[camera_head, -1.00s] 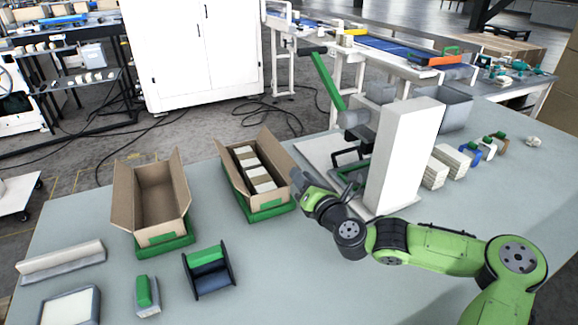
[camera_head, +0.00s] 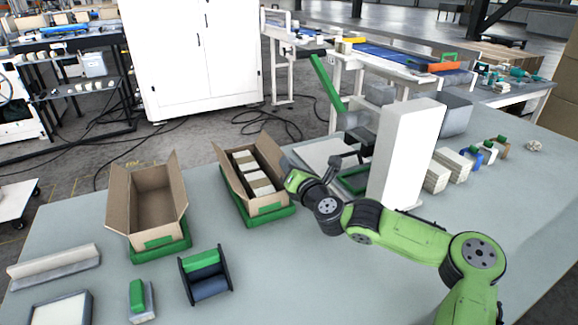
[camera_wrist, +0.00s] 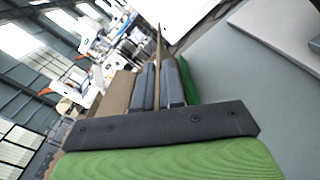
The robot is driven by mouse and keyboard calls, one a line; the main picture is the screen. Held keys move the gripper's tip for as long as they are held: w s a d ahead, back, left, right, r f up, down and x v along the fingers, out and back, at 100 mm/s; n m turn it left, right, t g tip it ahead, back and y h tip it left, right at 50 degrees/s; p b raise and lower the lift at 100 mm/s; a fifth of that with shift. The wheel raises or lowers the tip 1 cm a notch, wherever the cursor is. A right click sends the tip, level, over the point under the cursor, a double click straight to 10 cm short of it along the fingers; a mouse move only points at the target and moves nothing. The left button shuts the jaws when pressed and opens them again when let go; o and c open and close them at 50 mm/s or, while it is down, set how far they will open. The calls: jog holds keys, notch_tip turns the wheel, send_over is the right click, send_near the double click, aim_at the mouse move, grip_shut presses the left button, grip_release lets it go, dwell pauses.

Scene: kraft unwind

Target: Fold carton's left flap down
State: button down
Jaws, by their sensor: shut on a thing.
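An open brown carton (camera_head: 236,186) holding several cream and brown packs (camera_head: 257,171) sits in a green tray (camera_head: 268,214) at mid table. Its left-side flap (camera_head: 229,168) and right-side flap (camera_head: 270,150) both stand up, leaning outward. My gripper (camera_head: 288,168) is at the carton's right side as pictured. In the wrist view, my gripper's grey fingers (camera_wrist: 160,72) are shut on a thin brown cardboard edge (camera_wrist: 158,42), apparently this right-side flap. The exact grip is hidden by my wrist in the head view.
An empty open carton (camera_head: 155,190) in another green tray stands to the left. A tall white box (camera_head: 405,155) stands close right of my arm. A spool holder (camera_head: 205,270) and small green-topped block (camera_head: 140,300) lie in front. The table between is clear.

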jog(key=shift+a+r+n+p, duration=0.1)
jog(key=shift+n+p, duration=0.2)
jog(key=shift+p, duration=0.05)
jog(key=n+p, duration=0.2)
jog(key=a+n+p, duration=0.1)
jog(key=shift+s+r+n, duration=0.25)
jog(key=shift+r+n, duration=0.05)
jog(key=shift+r, duration=0.05)
jog(key=shift+s+a+n+p, duration=0.1)
jog(key=shift+a+n+p, duration=0.1)
jog(key=shift+n+p, duration=0.3)
jog(key=shift+s+a+n+p, duration=0.1)
jog(key=shift+a+n+p, duration=0.1)
jog(key=shift+n, duration=0.5)
jog(key=shift+s+a+f+n+p, duration=0.1)
jog(key=shift+a+n+p, duration=0.1)
jog(key=shift+n, duration=0.45)
jog(key=shift+a+n+p, duration=0.15)
jog(key=shift+a+n, duration=0.05)
jog(key=shift+n, duration=0.45)
jog(key=c, duration=1.3)
grip_release()
